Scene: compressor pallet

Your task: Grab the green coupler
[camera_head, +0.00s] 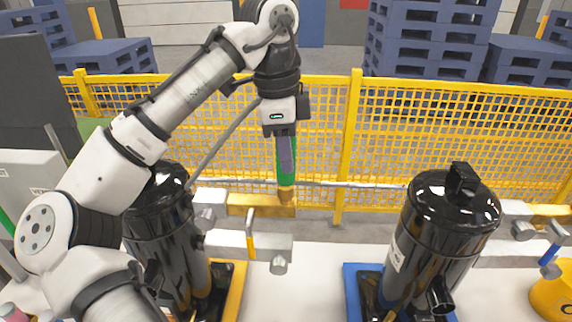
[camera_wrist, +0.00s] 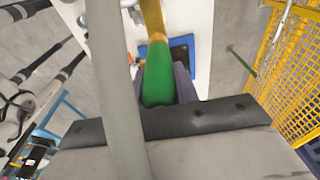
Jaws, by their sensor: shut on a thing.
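The green coupler (camera_head: 280,160) stands upright at the middle of the head view, its brass lower end (camera_head: 286,192) meeting the top of a brass bar (camera_head: 262,205). My gripper (camera_head: 287,165) points down from above and is shut on the green coupler, with its fingers along the sides. In the wrist view the green coupler (camera_wrist: 159,75) lies between the two purple-grey fingers, and my gripper (camera_wrist: 160,85) is around it. The coupler's brass end points toward the brass bar (camera_wrist: 152,15). Whether the coupler is still attached to the bar I cannot tell.
A black compressor tank (camera_head: 165,225) stands left, partly behind my arm. Another black tank (camera_head: 440,235) stands right on a blue base (camera_head: 355,285). A thin grey rod (camera_head: 350,184) runs across behind the coupler. A yellow mesh fence (camera_head: 430,140) closes the back.

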